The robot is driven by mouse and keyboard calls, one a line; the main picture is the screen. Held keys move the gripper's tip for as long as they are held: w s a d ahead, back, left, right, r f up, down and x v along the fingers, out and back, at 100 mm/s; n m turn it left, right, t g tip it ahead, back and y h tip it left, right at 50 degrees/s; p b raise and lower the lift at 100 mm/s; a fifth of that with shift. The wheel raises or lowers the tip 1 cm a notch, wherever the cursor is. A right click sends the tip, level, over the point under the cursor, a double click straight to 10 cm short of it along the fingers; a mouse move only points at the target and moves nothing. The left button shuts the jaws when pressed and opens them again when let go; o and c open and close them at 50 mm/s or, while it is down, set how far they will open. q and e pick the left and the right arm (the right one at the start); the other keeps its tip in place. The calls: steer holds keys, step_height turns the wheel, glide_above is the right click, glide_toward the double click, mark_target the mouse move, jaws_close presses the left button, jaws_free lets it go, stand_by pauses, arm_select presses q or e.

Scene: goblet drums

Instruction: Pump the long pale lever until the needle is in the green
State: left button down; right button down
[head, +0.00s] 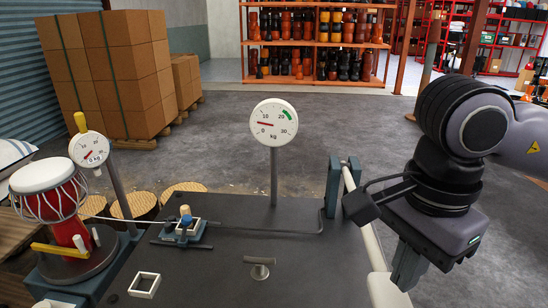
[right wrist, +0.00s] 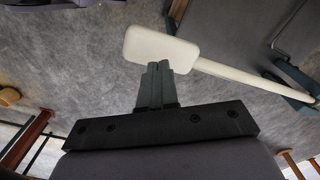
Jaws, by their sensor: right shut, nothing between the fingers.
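The long pale lever (head: 372,240) runs along the right side of the dark table toward me and ends in a wide pale paddle (head: 388,291). In the right wrist view the paddle (right wrist: 160,48) lies just beyond my fingertips. My right gripper (head: 405,272) is shut and empty, pointing down beside the paddle; its fingertips overlap the paddle's edge in the wrist view, but I cannot tell whether they touch. The round white gauge (head: 274,122) stands on a post; its red needle points left, outside the green band at upper right. My left gripper is not in view.
The dark table (head: 235,270) carries a small blue-grey clamp-like device (head: 184,231), a white square frame (head: 144,285) and a metal T-shaped piece (head: 261,268). A red drum (head: 58,205) and second gauge (head: 88,150) stand at left. Open floor lies behind.

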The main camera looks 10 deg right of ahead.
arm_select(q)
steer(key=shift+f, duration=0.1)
arm_select(e)
steer(key=shift+f, duration=0.1)
